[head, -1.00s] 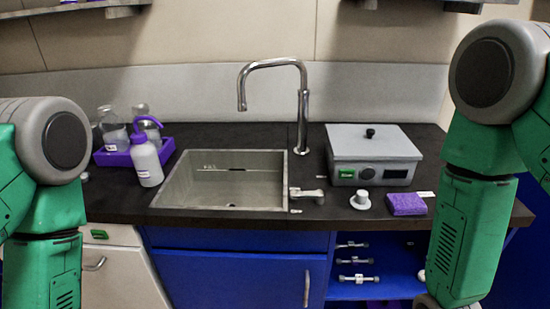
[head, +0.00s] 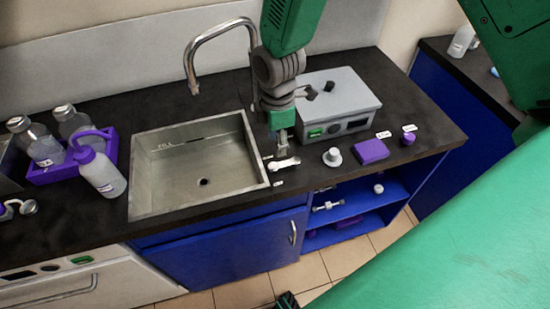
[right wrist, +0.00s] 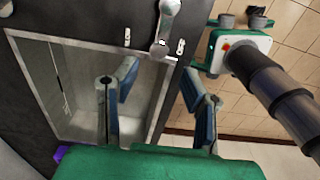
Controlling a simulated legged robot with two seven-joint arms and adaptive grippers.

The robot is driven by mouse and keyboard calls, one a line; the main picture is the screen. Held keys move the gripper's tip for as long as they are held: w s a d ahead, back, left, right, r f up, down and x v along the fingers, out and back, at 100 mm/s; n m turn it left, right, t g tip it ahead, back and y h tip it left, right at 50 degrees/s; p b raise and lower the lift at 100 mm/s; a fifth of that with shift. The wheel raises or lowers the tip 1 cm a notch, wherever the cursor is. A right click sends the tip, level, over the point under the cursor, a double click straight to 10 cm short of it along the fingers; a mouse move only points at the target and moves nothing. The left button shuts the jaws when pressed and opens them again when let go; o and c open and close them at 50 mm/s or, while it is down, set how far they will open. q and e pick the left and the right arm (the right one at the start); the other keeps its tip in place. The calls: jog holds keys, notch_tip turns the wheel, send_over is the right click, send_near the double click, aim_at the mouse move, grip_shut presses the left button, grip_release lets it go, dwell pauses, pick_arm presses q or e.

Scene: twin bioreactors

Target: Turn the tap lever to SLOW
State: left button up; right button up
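The tap lever (head: 284,163) is a small pale metal handle on the dark counter, right of the sink's front right corner. It lies roughly left to right in the head view. In the right wrist view the lever (right wrist: 166,28) shows at the top, with small white labels on both sides, too small to read. My right gripper (head: 282,145) points down just behind the lever. In the wrist view the right gripper (right wrist: 160,84) has its fingers wide apart with nothing between them. Part of my left gripper (head: 288,300) shows at the bottom edge; its opening is unclear.
The sink (head: 200,165) and curved tap (head: 200,55) are left of my right gripper. Bottles in a purple tray (head: 60,173) stand far left.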

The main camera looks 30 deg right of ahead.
aim_at(273, 166)
jog(key=f, duration=0.2)
jog(key=a+f, duration=0.1)
jog(key=f, duration=0.1)
jog(key=a+f, duration=0.1)
jog(key=f, duration=0.1)
jog(key=shift+w+f, duration=0.1)
jog(key=shift+f, duration=0.15)
jog(key=shift+d+f, duration=0.45)
jog(key=shift+f, duration=0.4)
jog(key=shift+d+f, duration=0.35)
jog(key=shift+d, duration=0.25)
jog(key=shift+a+r, duration=0.1)
jog(key=shift+a, duration=0.1)
jog(key=c, duration=0.5)
jog(key=shift+a, duration=0.3)
grip_shut()
jog(key=shift+a, duration=0.2)
pick_arm(q)
jog(key=shift+w+a+r, duration=0.15)
jog(key=shift+a, duration=0.35)
pick_arm(e)
jog(key=shift+d, duration=0.1)
